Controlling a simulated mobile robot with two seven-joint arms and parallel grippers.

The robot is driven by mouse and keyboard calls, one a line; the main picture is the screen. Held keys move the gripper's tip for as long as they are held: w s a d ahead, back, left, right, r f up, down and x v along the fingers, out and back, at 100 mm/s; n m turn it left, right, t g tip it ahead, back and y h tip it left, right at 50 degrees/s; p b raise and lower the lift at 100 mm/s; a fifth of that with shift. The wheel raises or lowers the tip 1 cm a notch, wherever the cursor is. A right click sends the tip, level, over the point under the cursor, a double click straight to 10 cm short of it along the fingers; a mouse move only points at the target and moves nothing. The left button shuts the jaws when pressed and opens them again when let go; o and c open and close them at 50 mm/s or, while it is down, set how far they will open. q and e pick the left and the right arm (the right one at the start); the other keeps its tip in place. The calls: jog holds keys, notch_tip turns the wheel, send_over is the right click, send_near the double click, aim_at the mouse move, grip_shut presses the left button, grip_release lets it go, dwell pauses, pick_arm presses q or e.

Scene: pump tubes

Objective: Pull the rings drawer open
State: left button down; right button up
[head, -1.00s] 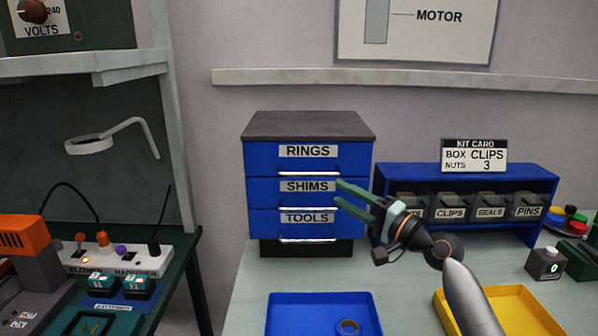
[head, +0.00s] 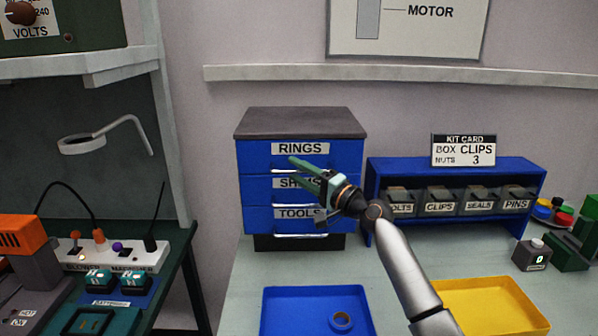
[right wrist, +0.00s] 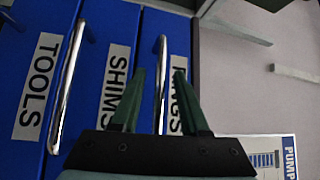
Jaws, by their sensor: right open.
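The rings drawer (head: 258,155) is the top drawer of a blue three-drawer cabinet with a dark top, and it is closed. Its silver bar handle (right wrist: 161,75) runs below the RINGS label (head: 300,149). My right gripper (head: 285,166) is open with green fingers, in front of the drawer at handle height. In the right wrist view, turned sideways, the handle shows between the two fingertips (right wrist: 159,75). I cannot tell whether the fingers touch it. The fingers hide part of the handle in the head view. My left gripper is not in view.
The shims drawer (head: 253,188) and tools drawer (head: 253,219) below are closed. A blue tray (head: 283,320) with a ring (head: 341,321) lies in front. A blue bin rack (head: 455,168) stands right of the cabinet, and a yellow tray (head: 490,305) lies at the front right.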

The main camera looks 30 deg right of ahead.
grip_shut()
dwell(1.4)
